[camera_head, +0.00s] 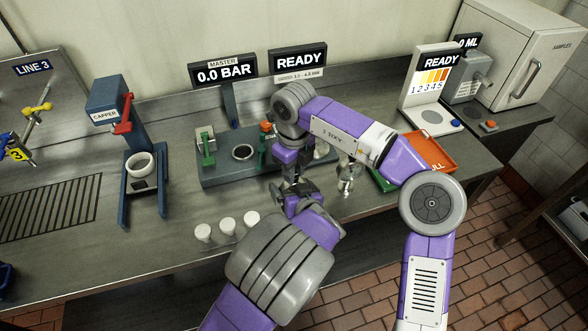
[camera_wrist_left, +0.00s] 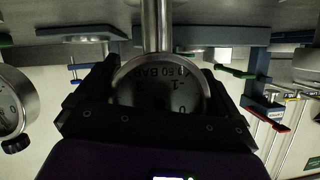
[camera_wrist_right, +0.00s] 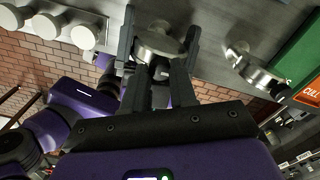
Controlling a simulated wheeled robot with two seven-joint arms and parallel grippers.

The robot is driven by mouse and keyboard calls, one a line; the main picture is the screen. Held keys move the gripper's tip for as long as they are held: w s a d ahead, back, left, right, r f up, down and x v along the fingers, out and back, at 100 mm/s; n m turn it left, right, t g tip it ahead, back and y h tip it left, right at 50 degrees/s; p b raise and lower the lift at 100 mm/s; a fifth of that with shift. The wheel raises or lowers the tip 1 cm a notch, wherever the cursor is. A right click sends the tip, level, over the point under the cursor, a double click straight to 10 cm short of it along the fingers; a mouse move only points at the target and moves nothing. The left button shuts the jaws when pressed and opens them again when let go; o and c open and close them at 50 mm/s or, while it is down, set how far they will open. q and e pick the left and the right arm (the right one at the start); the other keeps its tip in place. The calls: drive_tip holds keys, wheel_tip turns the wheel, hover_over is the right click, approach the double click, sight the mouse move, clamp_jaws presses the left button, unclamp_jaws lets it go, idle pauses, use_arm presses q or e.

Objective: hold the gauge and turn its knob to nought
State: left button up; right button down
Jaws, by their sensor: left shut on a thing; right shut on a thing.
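The gauge (camera_wrist_left: 160,88) is a round steel-rimmed dial with a metal stem. In the left wrist view its face shows upside down, with part of "50 BAR" and "-1" legible; I cannot make out a needle. My left gripper (camera_head: 297,190) is shut on its rim, a finger on each side. In the right wrist view the gauge's round metal body (camera_wrist_right: 158,40) sits between the left gripper's dark fingers. My right gripper (camera_wrist_right: 161,72) is shut on a small part at the gauge, apparently its knob, mostly hidden by the fingers. The head view hides most of the gauge.
A second gauge (camera_head: 346,182) stands on the bench to the right. Three white-topped cylinders (camera_head: 228,225) stand at the front. Behind are a test stand (camera_head: 222,172), a display reading 0.0 BAR (camera_head: 225,72) and a READY display (camera_head: 299,62). An orange tray (camera_head: 446,143) lies right, the capper (camera_head: 112,100) left.

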idle(0.5)
drive_tip(key=c, duration=0.9)
unclamp_jaws()
drive_tip(key=shift+r, duration=0.1)
wheel_tip(320, 180, up, 12)
drive_tip(key=shift+f, duration=0.1)
